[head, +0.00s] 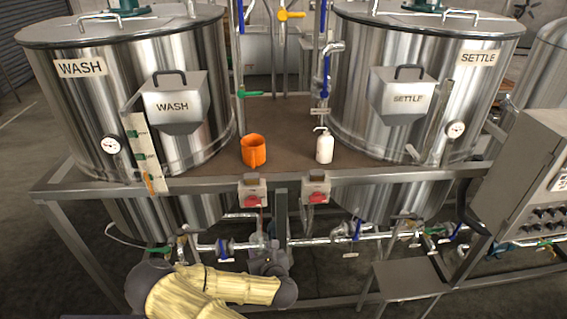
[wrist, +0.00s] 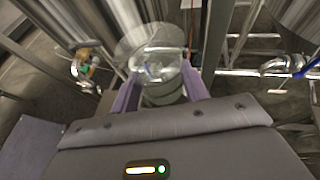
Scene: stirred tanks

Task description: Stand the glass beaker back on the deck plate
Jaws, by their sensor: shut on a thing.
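The glass beaker (wrist: 152,52) is clear and shows in the wrist view between the two purple fingers of my gripper (wrist: 160,80). The fingers are shut on its sides and its round rim faces toward the camera. The beaker is held in the air in front of metal frame and pipework. I cannot make out the beaker or my gripper in the head view; only my yellow-sleeved arm shows low in the middle. The brown deck plate (head: 285,120) lies between the two steel tanks.
An orange jug (head: 253,150) and a white bottle (head: 325,147) stand near the deck's front edge. The WASH tank (head: 80,100) and SETTLE tank (head: 350,60) flank it. Two red-button boxes (head: 253,192) hang on the front rail. Pipes and valves run below. Deck between jug and bottle is clear.

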